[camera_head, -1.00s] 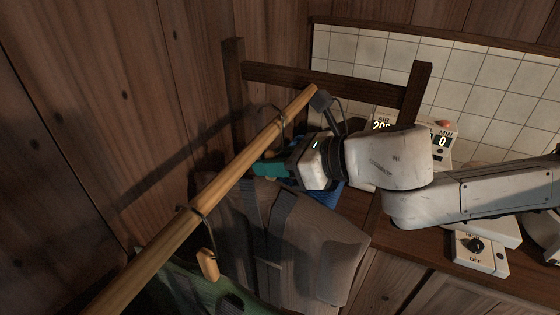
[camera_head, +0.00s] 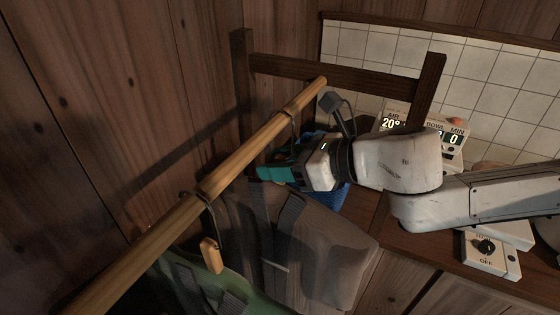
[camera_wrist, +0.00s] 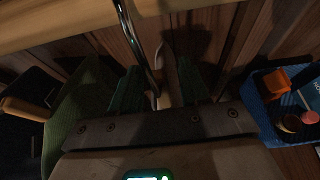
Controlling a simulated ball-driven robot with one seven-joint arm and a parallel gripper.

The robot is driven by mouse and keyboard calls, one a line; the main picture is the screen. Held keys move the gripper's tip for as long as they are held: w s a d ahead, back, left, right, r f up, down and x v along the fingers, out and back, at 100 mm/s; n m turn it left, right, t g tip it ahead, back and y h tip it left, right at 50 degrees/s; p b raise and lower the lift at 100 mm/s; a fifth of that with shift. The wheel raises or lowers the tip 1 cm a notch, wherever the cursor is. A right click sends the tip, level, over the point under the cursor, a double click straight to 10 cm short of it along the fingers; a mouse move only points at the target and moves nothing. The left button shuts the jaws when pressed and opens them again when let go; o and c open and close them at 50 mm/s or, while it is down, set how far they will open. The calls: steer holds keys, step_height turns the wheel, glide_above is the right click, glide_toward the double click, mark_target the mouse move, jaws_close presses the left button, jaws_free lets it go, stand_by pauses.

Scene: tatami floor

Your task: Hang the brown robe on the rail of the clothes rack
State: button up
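The brown robe (camera_head: 325,250) hangs below the wooden rail (camera_head: 165,225), near its far end, in the head view. The robe's thin dark hanger hook (camera_head: 292,118) passes at the rail; whether the rail bears it is unclear. My gripper (camera_head: 268,173) is just below the rail at the top of the robe. In the wrist view its green fingers (camera_wrist: 166,92) stand close on either side of the hanger's wooden neck (camera_wrist: 171,78) and appear shut on it. The metal hook (camera_wrist: 140,48) rises from there across the rail (camera_wrist: 60,22). The robe's collar is mostly hidden.
A control box (camera_head: 490,250) sits on the right counter. The plank wall is at left.

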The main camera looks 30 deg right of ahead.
steer(key=shift+o, duration=0.4)
steer(key=shift+f, duration=0.1)
steer(key=shift+s+d, duration=0.1)
steer(key=shift+s+d, duration=0.2)
steer(key=b+v, duration=0.2)
steer(key=v, duration=0.8)
